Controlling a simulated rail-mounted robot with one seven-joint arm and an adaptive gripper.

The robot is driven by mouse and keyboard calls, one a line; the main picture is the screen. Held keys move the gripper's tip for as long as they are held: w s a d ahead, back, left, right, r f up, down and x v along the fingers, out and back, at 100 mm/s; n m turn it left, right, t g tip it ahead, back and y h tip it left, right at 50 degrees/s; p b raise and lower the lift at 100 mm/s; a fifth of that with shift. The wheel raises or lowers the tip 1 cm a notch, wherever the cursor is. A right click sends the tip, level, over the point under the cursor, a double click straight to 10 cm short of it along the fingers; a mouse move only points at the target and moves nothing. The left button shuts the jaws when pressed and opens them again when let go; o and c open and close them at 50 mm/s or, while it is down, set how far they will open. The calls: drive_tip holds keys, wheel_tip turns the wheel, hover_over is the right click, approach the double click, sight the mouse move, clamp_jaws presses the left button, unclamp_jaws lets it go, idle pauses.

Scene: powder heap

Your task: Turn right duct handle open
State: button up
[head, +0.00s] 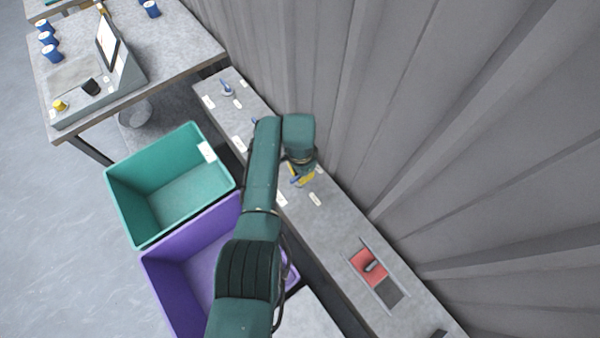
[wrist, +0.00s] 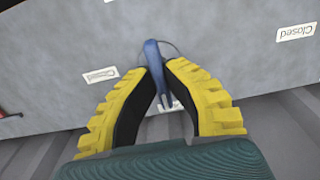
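The grey duct counter (head: 340,225) runs along the corrugated wall and carries several blue handles with white labels. My gripper (head: 301,177) is low over the counter at the rightmost blue handle I can see, mostly covered by my wrist. In the wrist view, the blue duct handle (wrist: 152,50) stands between the yellow and black fingers of my gripper (wrist: 160,70). The fingertips are close together on both sides and appear to press on it.
Another blue handle (head: 227,89) is at the counter's far end. A red slide panel with a grey knob (head: 370,262) is set in the near end. A green bin (head: 118,187) and a purple bin (head: 160,275) stand left of my arm. A table (head: 180,40) holds several blue cups.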

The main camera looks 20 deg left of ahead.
drive_tip(key=o, duration=0.4)
drive_tip(key=shift+s+f, duration=0.1)
drive_tip(key=shift+o, duration=0.2)
wheel_tip(320, 180, up, 12)
idle(0.4)
